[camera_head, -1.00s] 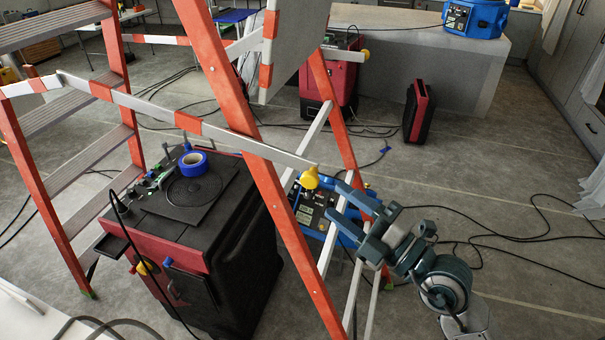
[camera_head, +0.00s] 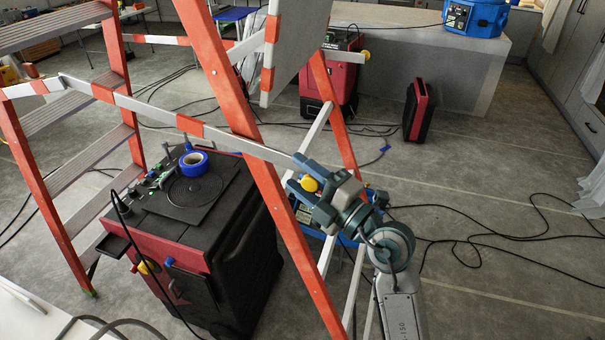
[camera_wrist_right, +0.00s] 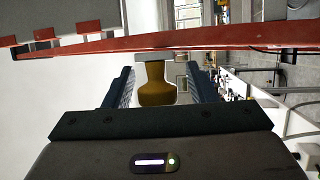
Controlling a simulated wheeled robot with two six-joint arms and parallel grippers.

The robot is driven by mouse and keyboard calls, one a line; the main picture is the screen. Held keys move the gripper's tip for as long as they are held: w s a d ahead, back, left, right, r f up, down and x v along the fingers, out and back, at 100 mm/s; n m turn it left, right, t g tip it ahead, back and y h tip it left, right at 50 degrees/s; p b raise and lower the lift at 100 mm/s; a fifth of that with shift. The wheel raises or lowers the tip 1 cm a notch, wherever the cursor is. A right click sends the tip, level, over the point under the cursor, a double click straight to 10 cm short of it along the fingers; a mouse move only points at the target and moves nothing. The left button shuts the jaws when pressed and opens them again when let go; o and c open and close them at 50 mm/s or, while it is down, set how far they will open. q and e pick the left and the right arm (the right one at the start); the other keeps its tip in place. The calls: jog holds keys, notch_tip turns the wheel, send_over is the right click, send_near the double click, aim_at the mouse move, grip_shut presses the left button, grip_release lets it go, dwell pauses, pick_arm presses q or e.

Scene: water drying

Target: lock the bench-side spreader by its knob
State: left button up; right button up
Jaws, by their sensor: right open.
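The near spreader (camera_head: 150,112), a white bar with red bands, runs across the red stepladder (camera_head: 262,170) in the head view. Its yellow knob (camera_head: 309,184) is at the bar's right end, partly hidden by my right gripper (camera_head: 298,174). My right gripper is open, with one finger on each side of the knob. In the right wrist view the knob (camera_wrist_right: 155,84) stands between the two open fingers (camera_wrist_right: 158,76), with visible gaps on both sides. My left gripper is not in view.
Another yellow knob (camera_head: 365,56) shows at the far side of the ladder. A black and red machine (camera_head: 215,235) with a blue tape roll (camera_head: 194,163) stands under the ladder. Blue equipment (camera_head: 347,241) is behind my right gripper. Cables cross the floor at right.

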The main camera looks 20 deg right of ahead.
jog(key=shift+c, duration=0.2)
grip_shut()
jog(key=shift+s+d+r+n+g+h, duration=0.1)
jog(key=shift+r+n+g+h, duration=0.35)
jog(key=shift+r, duration=0.4)
jog(key=shift+d+r+n+g+h, duration=0.15)
jog(key=shift+r+g+h, duration=0.1)
jog(key=shift+r+g, duration=0.45)
jog(key=shift+r, duration=0.2)
jog(key=shift+o, duration=0.2)
grip_release()
jog(key=shift+a, duration=0.1)
jog(key=shift+f, duration=0.1)
